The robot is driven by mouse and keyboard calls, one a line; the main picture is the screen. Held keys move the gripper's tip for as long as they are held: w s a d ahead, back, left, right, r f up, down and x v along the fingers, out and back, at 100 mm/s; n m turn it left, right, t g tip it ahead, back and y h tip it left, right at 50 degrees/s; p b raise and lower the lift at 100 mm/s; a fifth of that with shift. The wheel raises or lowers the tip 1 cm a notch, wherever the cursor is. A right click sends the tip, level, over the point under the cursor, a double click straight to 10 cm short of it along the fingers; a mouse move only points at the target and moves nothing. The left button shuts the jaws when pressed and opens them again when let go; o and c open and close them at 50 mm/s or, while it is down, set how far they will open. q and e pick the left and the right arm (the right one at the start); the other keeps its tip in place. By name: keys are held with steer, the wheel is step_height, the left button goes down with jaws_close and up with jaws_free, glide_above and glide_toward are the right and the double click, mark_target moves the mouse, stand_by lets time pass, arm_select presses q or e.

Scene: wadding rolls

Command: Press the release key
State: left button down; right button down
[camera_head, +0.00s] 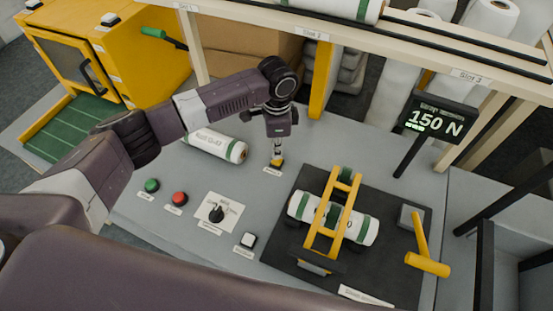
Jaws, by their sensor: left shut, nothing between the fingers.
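My left gripper (277,157) points straight down, shut and empty, at the middle of the grey bench. The label is too small to read. I cannot read which of the two is marked release. My right gripper is not in view.
A green button (152,185), a red button (180,198) and a black knob (216,213) line the front. A yellow-framed fixture (325,221) holds another roll on a black plate. A display (438,118) reads 150 N.

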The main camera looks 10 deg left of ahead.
arm_select(q)
steer(key=shift+f, duration=0.15)
steer(key=shift+f, duration=1.15)
steer(key=shift+r+p, duration=1.25)
steer(key=shift+p, duration=0.05)
